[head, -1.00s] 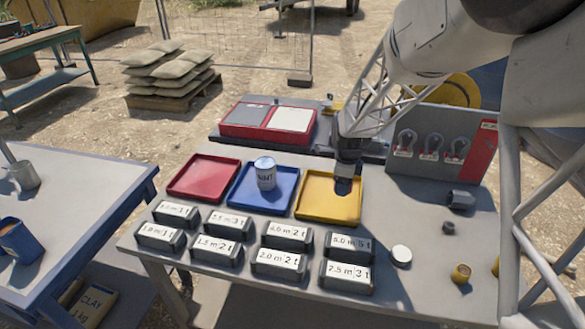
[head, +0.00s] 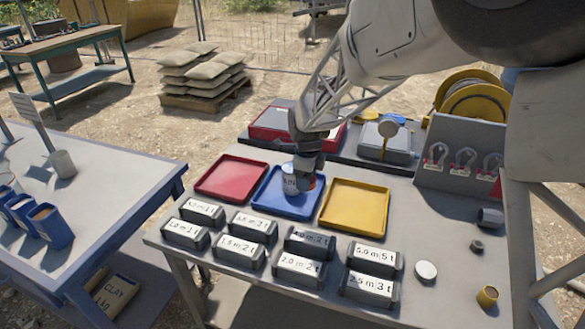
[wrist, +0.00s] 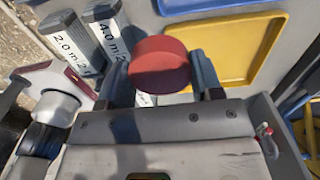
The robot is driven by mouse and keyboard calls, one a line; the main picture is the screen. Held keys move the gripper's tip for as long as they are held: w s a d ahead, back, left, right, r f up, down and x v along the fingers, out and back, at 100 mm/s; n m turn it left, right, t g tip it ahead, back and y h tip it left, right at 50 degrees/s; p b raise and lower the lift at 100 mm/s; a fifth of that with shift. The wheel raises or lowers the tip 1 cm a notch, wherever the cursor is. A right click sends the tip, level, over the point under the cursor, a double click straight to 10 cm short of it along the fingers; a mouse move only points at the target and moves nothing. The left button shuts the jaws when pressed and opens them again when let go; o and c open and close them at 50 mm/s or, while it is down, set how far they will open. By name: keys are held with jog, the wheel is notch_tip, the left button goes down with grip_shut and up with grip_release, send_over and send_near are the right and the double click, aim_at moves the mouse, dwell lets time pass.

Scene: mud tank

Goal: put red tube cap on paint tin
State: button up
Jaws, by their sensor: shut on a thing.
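My gripper (head: 308,172) is shut on the red tube cap (wrist: 160,62), which sits between the two fingers in the wrist view. In the head view the gripper hangs over the blue tray (head: 262,202), right by the white paint tin (head: 289,181). The tin stands upright in that tray, and the gripper hides part of it. I cannot tell from this angle whether the cap touches the tin. The cap is hard to make out in the head view.
A red tray (head: 231,179) lies left of the blue one and an empty yellow tray (head: 354,208) right. Several labelled weights (head: 299,269) stand in front. A rack of shackles (head: 457,162) stands at right.

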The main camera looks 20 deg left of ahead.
jog(key=shift+s+a+r, duration=0.1)
jog(key=shift+s+a, duration=0.05)
jog(key=shift+a, duration=0.2)
send_near(292, 178)
jog(key=w, duration=0.1)
jog(key=w+f, duration=0.1)
jog(key=w+a, duration=0.1)
jog(key=shift+w+f, duration=0.2)
jog(key=shift+f, duration=0.1)
dwell(0.7)
jog(key=shift+f, duration=0.1)
jog(key=shift+f, duration=1.65)
jog(key=shift+f, duration=0.15)
jog(key=o, duration=0.9)
